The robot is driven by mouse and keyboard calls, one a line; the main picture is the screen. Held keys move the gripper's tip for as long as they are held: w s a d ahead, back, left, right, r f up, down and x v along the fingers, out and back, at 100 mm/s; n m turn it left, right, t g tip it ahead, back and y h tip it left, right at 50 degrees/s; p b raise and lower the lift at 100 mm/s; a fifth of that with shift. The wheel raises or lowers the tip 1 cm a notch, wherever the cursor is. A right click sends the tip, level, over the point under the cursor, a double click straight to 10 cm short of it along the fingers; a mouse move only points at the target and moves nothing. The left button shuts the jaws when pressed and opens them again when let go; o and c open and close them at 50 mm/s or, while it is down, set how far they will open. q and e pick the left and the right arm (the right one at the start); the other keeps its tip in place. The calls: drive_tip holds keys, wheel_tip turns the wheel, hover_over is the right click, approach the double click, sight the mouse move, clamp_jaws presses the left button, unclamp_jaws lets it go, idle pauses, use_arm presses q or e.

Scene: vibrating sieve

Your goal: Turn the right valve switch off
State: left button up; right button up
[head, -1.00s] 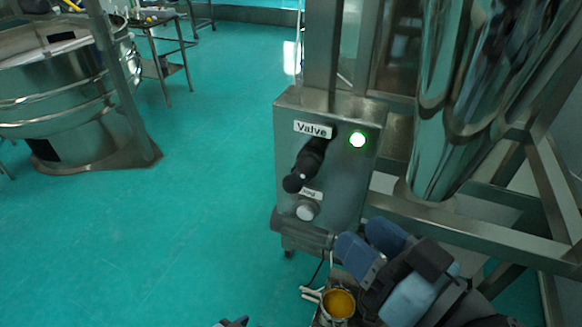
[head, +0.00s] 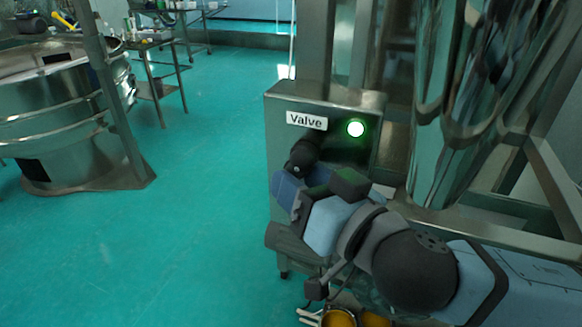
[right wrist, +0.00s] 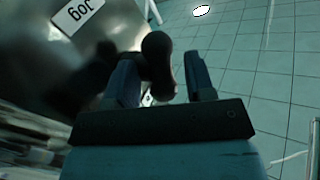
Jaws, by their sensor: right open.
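The grey steel control box (head: 280,112) stands right of centre in the head view, with a "Valve" label (head: 306,120) and a lit green light (head: 355,128). Its black valve switch handle (head: 303,157) sticks out below the label, angled down to the left. My right gripper (head: 290,192) is at the handle, covering the lower part of the box. In the right wrist view the open jaws of my right gripper (right wrist: 160,64) have the handle's rounded black end (right wrist: 158,50) between them; contact cannot be told. My left gripper is out of view.
A steel frame and a shiny metal vessel (head: 455,130) stand close on the right. Orange-filled containers (head: 338,317) are below my right arm. A large round sieve (head: 65,120) is at the left. The green floor between is clear.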

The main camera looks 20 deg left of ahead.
drive_tip(key=shift+w+a, duration=0.3)
drive_tip(key=shift+a, duration=0.25)
drive_tip(key=shift+w+a, duration=0.3)
drive_tip(key=shift+a, duration=0.15)
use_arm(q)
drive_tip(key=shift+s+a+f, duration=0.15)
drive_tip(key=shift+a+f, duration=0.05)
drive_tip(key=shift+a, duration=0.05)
